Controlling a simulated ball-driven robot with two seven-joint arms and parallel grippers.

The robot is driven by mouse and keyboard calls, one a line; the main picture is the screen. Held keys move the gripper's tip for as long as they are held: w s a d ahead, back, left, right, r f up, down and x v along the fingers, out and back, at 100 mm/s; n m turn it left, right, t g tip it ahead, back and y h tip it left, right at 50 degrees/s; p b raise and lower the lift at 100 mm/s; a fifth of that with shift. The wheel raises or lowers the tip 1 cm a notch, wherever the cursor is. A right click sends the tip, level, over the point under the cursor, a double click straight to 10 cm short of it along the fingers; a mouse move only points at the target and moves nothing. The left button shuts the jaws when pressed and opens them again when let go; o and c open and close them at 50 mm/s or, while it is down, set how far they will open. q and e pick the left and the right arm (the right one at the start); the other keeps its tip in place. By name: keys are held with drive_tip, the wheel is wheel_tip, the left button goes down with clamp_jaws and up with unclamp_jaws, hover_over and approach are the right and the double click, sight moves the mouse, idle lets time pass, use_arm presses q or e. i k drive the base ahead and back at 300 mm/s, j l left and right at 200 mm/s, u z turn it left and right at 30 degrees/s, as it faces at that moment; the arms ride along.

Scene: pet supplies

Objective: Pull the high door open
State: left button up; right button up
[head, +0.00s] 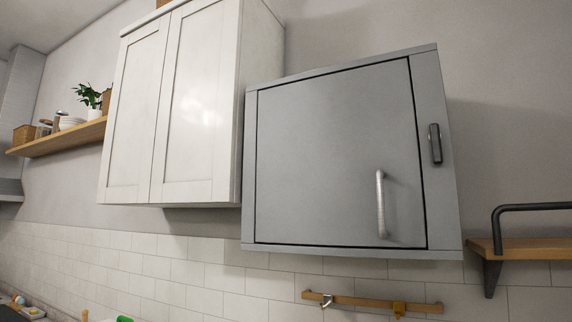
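A grey wall cabinet (350,254) hangs right of the middle in the head view. Its flat grey door (320,160) sits flush in the frame and looks closed. A silver bar handle (380,205) stands upright on the door's lower right part. A small dark fitting (435,144) is on the frame to the right of the door. Neither of my grippers is in view, and nothing touches the handle.
A white two-door cabinet (185,105) hangs directly left of the grey one. A wooden rail with hooks (370,302) is below. A wooden shelf with a dark bracket (530,246) juts out at right. Another shelf (65,137) holds a plant and jars at left.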

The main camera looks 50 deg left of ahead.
sight(338, 162)
drive_tip(key=u, duration=1.3)
